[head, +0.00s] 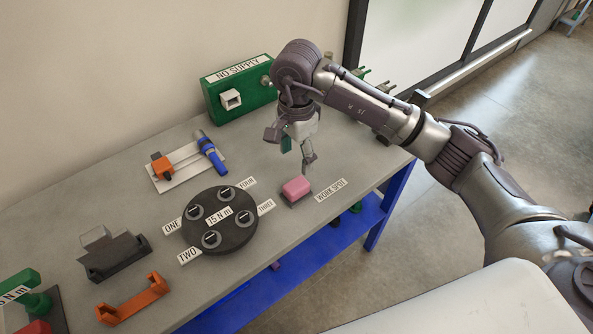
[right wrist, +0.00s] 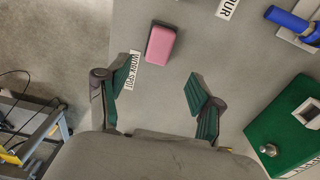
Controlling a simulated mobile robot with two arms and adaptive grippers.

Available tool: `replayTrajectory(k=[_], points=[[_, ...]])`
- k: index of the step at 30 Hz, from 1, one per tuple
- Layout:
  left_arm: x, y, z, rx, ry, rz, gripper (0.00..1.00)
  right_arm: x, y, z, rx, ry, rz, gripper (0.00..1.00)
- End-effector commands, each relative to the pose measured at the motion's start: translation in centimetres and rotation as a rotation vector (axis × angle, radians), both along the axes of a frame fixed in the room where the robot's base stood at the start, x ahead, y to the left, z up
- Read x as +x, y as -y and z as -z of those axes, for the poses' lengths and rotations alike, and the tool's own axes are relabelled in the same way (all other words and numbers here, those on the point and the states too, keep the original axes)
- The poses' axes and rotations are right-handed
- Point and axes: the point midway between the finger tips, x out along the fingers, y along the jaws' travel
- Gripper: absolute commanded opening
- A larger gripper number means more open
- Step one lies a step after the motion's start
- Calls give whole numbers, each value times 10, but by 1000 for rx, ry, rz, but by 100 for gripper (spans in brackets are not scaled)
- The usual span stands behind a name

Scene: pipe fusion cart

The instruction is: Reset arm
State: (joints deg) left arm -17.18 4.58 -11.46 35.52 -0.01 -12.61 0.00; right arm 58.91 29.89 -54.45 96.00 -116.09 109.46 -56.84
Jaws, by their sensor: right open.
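My right gripper (head: 290,150) hangs pointing down above the right part of the grey table (head: 120,205). Its fingers are spread and nothing is between them. In the right wrist view, the right gripper (right wrist: 155,98) also shows open, with green finger pads apart over bare tabletop. A pink block (head: 296,188) lies on the table by the "WORK SPOT" label (head: 330,190), just beyond the fingertips. The pink block also shows in the right wrist view (right wrist: 161,44), apart from both fingers. My left gripper is not in view.
A green "NO SUPPLY" box (head: 240,94) stands at the back. A dark round plate (head: 232,238) with several fittings and labels lies mid-table. A blue tool on a white board (head: 185,172), a grey block (head: 112,252) and an orange bracket (head: 134,300) lie further left.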

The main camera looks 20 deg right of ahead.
Motion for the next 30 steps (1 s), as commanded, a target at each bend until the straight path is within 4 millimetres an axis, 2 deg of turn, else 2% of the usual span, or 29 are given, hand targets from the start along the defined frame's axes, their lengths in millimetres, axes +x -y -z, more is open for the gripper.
replayTrajectory(k=[6,18,21,23,25,28,30], points=[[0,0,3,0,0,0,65,0,0,-10,-1,-1,-1,66],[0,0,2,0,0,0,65,0,0,-10,0,-1,0,66],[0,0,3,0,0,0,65,-3,-7,-7,30,-3,-4,66],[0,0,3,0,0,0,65,-7,-22,-2,90,-9,-7,66],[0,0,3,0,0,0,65,-18,-51,4,219,-26,-9,66],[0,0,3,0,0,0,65,-42,-114,3,509,-78,18,66],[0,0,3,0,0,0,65,-62,-158,-12,755,-142,75,66]])
